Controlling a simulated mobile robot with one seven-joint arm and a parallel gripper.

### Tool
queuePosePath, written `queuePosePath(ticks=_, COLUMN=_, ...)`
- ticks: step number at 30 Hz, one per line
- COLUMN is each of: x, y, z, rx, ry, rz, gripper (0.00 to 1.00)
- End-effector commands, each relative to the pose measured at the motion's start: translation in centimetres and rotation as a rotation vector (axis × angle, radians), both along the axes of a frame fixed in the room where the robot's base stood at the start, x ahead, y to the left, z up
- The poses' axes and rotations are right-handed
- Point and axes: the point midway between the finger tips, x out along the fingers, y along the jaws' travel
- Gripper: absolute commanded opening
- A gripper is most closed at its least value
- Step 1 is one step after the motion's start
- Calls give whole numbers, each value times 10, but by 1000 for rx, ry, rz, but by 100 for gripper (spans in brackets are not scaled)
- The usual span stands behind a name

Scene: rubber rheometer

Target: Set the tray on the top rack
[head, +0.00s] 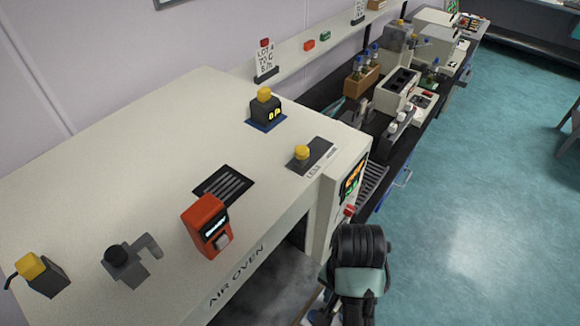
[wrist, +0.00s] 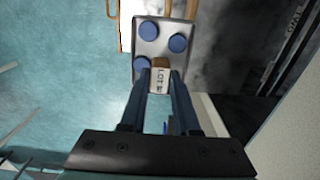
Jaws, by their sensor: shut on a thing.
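The metal tray (wrist: 160,47) shows in the wrist view with several round blue discs on it. A tan block (wrist: 160,72) with a lot label stands at its near end. My gripper (wrist: 161,77) is shut on this labelled block at the tray's near end, and the tray extends beyond the fingertips. The air oven (head: 262,235) fills the left of the head view, with a dark grey opening (head: 278,290) below its front lettering. I cannot make out the top rack clearly. In the head view my arm hides the tray and fingertips.
On the oven top are an orange device (head: 206,228), a grey clamp-like part (head: 130,258) and yellow-capped boxes (head: 265,106). A control panel (head: 350,190) edges the opening. A crowded bench runs behind. Clear teal floor (head: 480,200) lies right.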

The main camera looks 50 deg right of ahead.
Motion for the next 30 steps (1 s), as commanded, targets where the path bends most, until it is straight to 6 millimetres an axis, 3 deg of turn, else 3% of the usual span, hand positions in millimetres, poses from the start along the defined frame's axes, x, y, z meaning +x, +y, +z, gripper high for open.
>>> queuePosePath(ticks=1, x=17, y=2, z=-1, rx=0, ry=-6, rz=4, gripper=0)
queuePosePath(ticks=6, x=61, y=5, z=-1, rx=0, ry=-5, rz=3, gripper=0)
queuePosePath(ticks=14, x=118, y=9, z=-2, rx=-1, ry=-4, rz=1, gripper=0)
queuePosePath(ticks=18, x=114, y=8, z=-23, rx=-1, ry=1, rz=-2, gripper=0)
queuePosePath(ticks=26, x=112, y=9, z=-38, rx=2, ry=4, rz=1, gripper=0)
queuePosePath(ticks=30, x=112, y=10, z=-61, rx=3, ry=5, rz=0, gripper=0)
